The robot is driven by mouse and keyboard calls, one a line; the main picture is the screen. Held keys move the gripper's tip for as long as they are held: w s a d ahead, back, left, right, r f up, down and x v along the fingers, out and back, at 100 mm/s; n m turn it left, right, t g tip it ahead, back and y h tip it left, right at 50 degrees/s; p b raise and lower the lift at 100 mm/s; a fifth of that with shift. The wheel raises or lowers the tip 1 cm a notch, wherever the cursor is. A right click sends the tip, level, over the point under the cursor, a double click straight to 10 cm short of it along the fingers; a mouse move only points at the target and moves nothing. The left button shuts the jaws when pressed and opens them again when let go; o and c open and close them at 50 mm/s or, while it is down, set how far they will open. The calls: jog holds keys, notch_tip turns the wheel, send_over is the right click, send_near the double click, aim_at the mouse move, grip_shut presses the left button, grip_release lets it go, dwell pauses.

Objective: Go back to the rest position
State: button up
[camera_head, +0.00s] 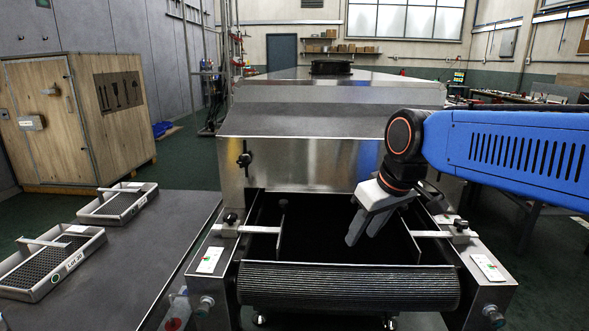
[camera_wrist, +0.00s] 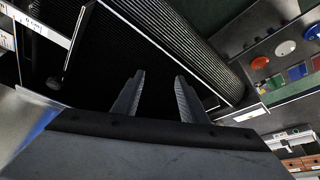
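My gripper (camera_head: 363,236) is above the dark belt opening at the front of the tunnel dryer (camera_head: 290,160), with its fingers tilted downward. In the wrist view my gripper (camera_wrist: 159,78) shows two fingers apart, with nothing between them. My blue arm reaches in from the right of the head view. The ribbed front belt roller (camera_head: 345,287) lies below and in front of the gripper; it also shows in the wrist view (camera_wrist: 185,40). I cannot tell the exact height above the belt.
Metal side rails with crossbars (camera_head: 432,234) flank the opening. Two trays, a near one (camera_head: 40,285) and a far one (camera_head: 118,203), sit on the grey table at left. A wooden crate (camera_head: 115,115) stands behind. Coloured round and square items (camera_wrist: 297,72) lie at right in the wrist view.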

jog(key=s+d+f+m+h, duration=0.1)
jog(key=s+d+f+m, duration=0.1)
jog(key=s+d+f, duration=0.4)
jog(key=s+d+f+m+h, duration=0.1)
jog(key=s+d+f+m, duration=0.2)
jog(key=s+d+f, duration=0.3)
jog(key=s+d, duration=0.1)
jog(key=s, duration=0.4)
jog(key=shift+m+t, duration=0.3)
jog(key=shift+t, duration=0.1)
jog(key=shift+o, duration=0.6)
dwell(0.7)
